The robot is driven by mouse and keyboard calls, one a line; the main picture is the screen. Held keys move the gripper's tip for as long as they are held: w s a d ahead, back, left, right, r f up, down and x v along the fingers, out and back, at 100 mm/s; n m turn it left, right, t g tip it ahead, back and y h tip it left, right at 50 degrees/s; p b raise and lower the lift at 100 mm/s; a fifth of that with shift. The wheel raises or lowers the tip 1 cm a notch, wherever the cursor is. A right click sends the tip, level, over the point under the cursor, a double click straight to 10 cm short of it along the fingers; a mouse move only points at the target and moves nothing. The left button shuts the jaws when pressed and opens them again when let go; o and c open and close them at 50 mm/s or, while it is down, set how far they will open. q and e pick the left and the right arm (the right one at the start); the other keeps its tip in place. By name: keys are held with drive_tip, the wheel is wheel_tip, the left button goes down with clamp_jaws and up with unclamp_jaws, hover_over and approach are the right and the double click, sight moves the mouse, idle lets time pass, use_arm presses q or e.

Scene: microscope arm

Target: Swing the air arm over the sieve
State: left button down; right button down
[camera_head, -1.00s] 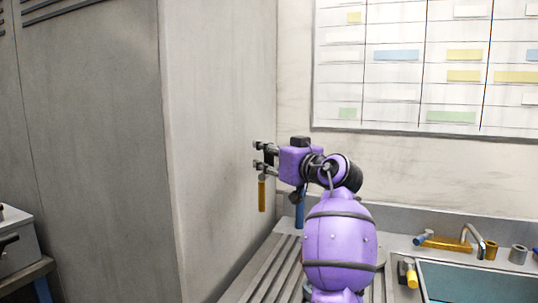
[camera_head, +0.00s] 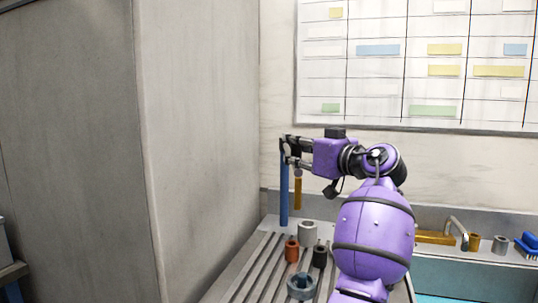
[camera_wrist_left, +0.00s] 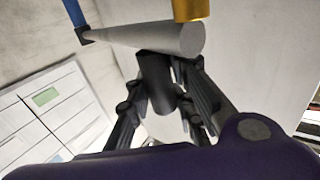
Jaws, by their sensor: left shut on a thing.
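The air arm has a blue post (camera_head: 284,195) standing at the back of the ribbed board and a yellow hanging piece (camera_head: 298,193) just right of it. In the left wrist view its grey bar (camera_wrist_left: 150,40) runs from the blue post to the yellow piece (camera_wrist_left: 191,8). My left gripper (camera_head: 290,151) is shut on the dark handle (camera_wrist_left: 157,85) below that bar. A blue-grey ring-shaped piece (camera_head: 302,286), possibly the sieve, sits on the ribs in front. The yellow piece hangs behind it, not over it. My right gripper is not in view.
A pale cup (camera_head: 307,233), an orange cup (camera_head: 292,250) and a dark cup (camera_head: 320,256) stand on the ribbed board (camera_head: 245,283). A tall grey cabinet (camera_head: 200,150) closes the left side. A blue basin (camera_head: 450,278) lies right.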

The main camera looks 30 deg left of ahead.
use_arm(q)
drive_tip(key=shift+w+d+f, duration=0.15)
drive_tip(key=shift+w+d, duration=0.25)
drive_tip(key=shift+d, duration=0.2)
drive_tip(key=shift+w+d, duration=0.1)
drive_tip(key=shift+d, duration=0.1)
drive_tip(key=c, duration=1.9)
unclamp_jaws()
drive_tip(key=shift+c, duration=0.2)
drive_tip(key=shift+o, duration=1.4)
drive_tip(key=shift+d, duration=0.15)
drive_tip(key=shift+o, duration=0.6)
drive_tip(key=shift+s+d+r, duration=0.1)
drive_tip(key=shift+s+r, duration=0.1)
drive_tip(key=shift+w, duration=0.1)
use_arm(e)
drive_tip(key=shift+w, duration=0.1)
use_arm(q)
drive_tip(key=v, duration=1.2)
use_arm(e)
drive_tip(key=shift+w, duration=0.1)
